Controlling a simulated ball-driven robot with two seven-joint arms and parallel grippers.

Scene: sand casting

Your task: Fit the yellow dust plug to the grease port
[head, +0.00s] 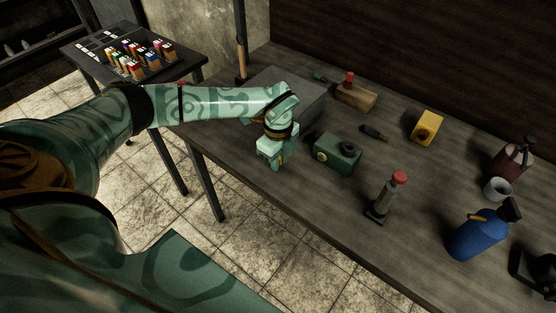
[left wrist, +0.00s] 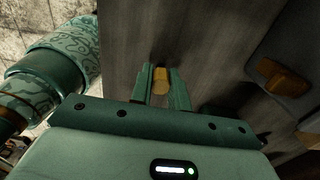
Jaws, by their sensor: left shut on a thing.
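My left gripper (head: 272,163) is over the near edge of the workbench, left of a green housing (head: 345,150). It is shut on the yellow dust plug, which shows between the fingers in the left wrist view (left wrist: 161,80). Only a sliver of yellow shows at the gripper in the head view. The plug and gripper are apart from the housing. The housing has a pale yellowish round feature (head: 320,156) on its left face and a dark round top. I cannot tell which feature is the grease port. My right gripper is not in view.
A grey box (head: 306,92) lies behind my left gripper. A red-topped cylinder (head: 387,197), yellow block (head: 427,126), wooden block (head: 356,96) and blue bottle (head: 478,235) stand around the bench (head: 330,210). A side table (head: 85,53) holds several coloured pieces.

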